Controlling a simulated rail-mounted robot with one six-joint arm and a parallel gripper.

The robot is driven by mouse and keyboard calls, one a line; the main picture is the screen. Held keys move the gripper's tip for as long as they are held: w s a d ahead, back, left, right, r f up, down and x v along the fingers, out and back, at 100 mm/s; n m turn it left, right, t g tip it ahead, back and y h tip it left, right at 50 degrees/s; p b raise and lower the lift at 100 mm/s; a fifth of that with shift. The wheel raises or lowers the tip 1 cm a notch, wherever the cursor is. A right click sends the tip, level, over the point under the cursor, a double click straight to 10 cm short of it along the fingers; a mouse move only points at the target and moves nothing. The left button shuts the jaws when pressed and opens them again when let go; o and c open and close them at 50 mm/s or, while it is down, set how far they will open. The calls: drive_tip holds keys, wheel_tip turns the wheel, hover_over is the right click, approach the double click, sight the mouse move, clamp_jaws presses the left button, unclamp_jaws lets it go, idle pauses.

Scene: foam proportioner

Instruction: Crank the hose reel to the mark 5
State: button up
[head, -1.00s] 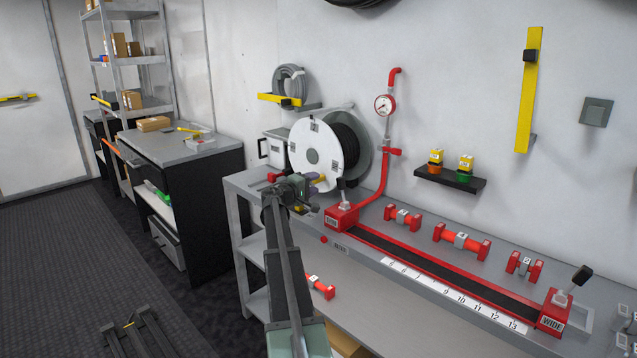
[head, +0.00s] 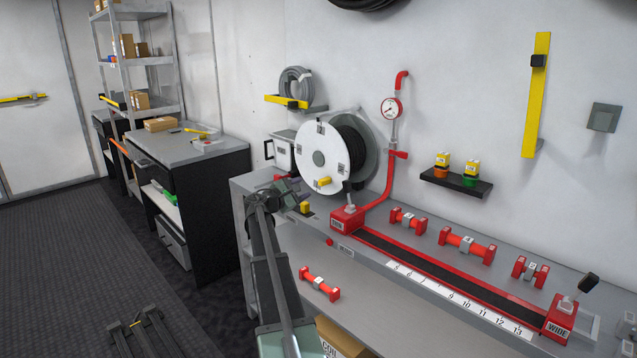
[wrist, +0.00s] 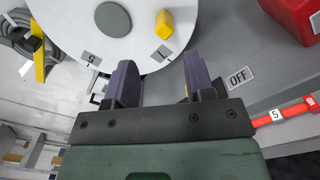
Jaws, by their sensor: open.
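The hose reel (head: 337,147) stands at the back left of the bench, with a white round face and dark hose behind it. Its yellow crank handle (head: 324,181) sticks out low on the face. In the wrist view the handle (wrist: 164,24) lies beyond the fingers, just right of the grey hub. Small labels sit near the face's rim; one (wrist: 91,57) may be a 5, but I cannot be sure. My gripper (wrist: 160,83) is open and empty, apart from the handle. In the head view my gripper (head: 297,192) is left of and slightly below it.
A red box (head: 348,219) with a lever stands close right of the reel, at the end of a numbered scale (head: 460,298). A red riser pipe with a gauge (head: 391,108) rises behind. Several red fittings lie on the bench. An OFF label (wrist: 239,77) is right of my fingers.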

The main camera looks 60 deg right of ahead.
sight(320, 181)
drive_tip(key=d+n, duration=0.2)
drive_tip(key=d, duration=0.1)
drive_tip(key=s+d+n, duration=0.1)
drive_tip(key=d+n, duration=0.2)
drive_tip(key=d, duration=0.1)
drive_tip(key=s+d+n, duration=0.1)
drive_tip(key=d+n, duration=0.1)
drive_tip(key=d, duration=0.1)
drive_tip(key=shift+d+n, duration=0.3)
drive_tip(key=shift+d, duration=0.05)
clamp_jaws()
